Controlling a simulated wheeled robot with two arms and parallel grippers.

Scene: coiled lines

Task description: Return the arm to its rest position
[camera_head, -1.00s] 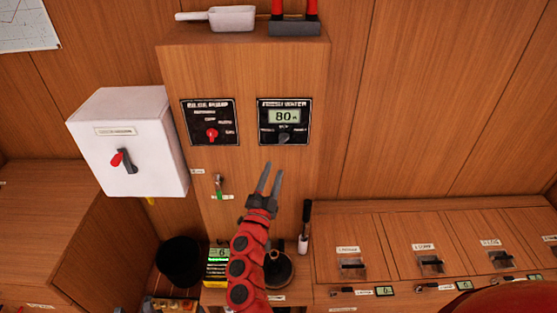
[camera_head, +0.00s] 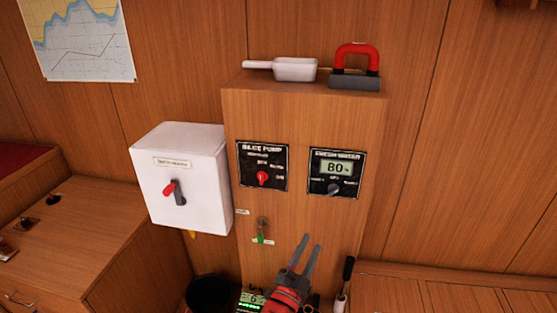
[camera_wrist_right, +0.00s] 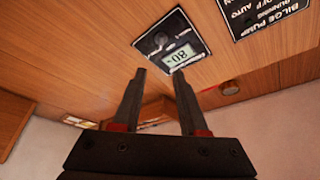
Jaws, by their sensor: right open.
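My right gripper (camera_head: 306,250) is in front of the wooden cabinet (camera_head: 300,112), below the fresh water panel (camera_head: 336,173). Its two grey fingers are apart, with nothing between them. In the right wrist view, the open fingers (camera_wrist_right: 160,78) point toward the fresh water panel (camera_wrist_right: 172,42), which reads 80, and stand apart from it. The bilge pump panel (camera_head: 262,166) with a red knob is to the left. Most of my red right arm is below the head view's edge. My left gripper does not show.
A white box (camera_head: 182,180) with a red-tipped switch is left of the cabinet. A white scoop (camera_head: 295,69) and a red-handled block (camera_head: 355,75) sit on top. A small green-tagged valve (camera_head: 262,232), a dark bucket (camera_head: 210,294) and a black-handled tool (camera_head: 346,280) are low down.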

